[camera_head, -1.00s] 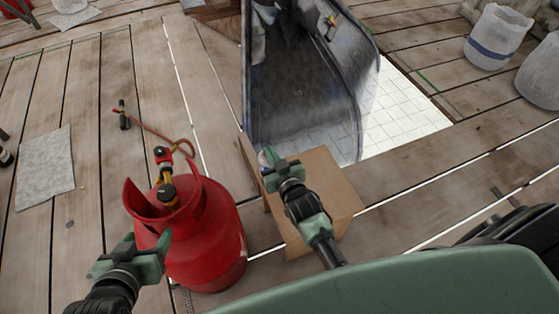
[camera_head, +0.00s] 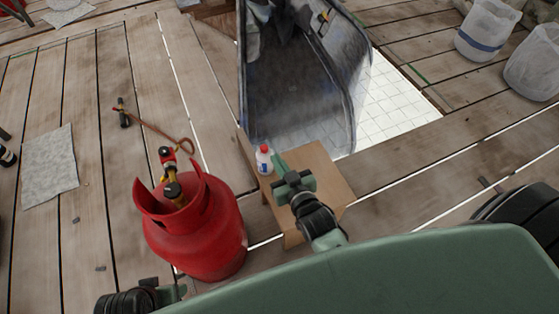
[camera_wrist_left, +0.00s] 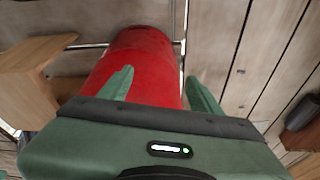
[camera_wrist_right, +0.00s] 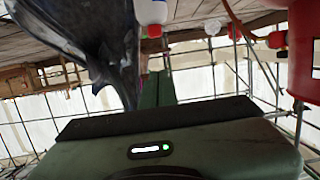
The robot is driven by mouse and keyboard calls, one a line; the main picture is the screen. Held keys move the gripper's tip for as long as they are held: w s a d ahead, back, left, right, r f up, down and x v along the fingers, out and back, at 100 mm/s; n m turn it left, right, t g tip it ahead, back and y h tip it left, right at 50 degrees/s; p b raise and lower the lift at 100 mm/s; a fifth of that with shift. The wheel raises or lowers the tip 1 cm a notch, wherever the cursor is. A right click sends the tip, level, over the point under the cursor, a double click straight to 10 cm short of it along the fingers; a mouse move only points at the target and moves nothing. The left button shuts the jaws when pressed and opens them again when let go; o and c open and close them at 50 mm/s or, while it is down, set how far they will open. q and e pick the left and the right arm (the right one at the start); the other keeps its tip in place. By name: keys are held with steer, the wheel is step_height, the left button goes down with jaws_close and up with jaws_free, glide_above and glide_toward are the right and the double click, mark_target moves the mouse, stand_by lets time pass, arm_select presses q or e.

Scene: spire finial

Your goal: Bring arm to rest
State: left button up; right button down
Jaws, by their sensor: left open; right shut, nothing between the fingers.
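My right gripper (camera_head: 279,161) is shut and empty, above a light wooden box (camera_head: 328,180). It looks close beside a small white bottle with a red cap (camera_head: 264,159), with no clear contact. In the right wrist view the two fingers (camera_wrist_right: 157,90) lie together, and the bottle (camera_wrist_right: 152,12) shows upside down at the top edge. My left gripper (camera_head: 172,292) is low in the head view, in front of a red gas cylinder (camera_head: 205,235); its fingers are hard to make out there. In the left wrist view its fingers (camera_wrist_left: 160,88) stand apart with the cylinder behind them.
A dark, translucent curved sheet (camera_head: 300,90) stands behind the box, beside an opening over white tiles (camera_head: 395,105). A torch with a hose (camera_head: 123,113) and a grey sheet (camera_head: 50,165) lie on the planks at left. White buckets (camera_head: 487,30) stand at top right.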

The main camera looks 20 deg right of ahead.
arm_select(q)
steer(key=shift+f, duration=0.5)
arm_select(e)
steer(key=shift+s+r, duration=0.15)
steer(key=shift+s, duration=0.35)
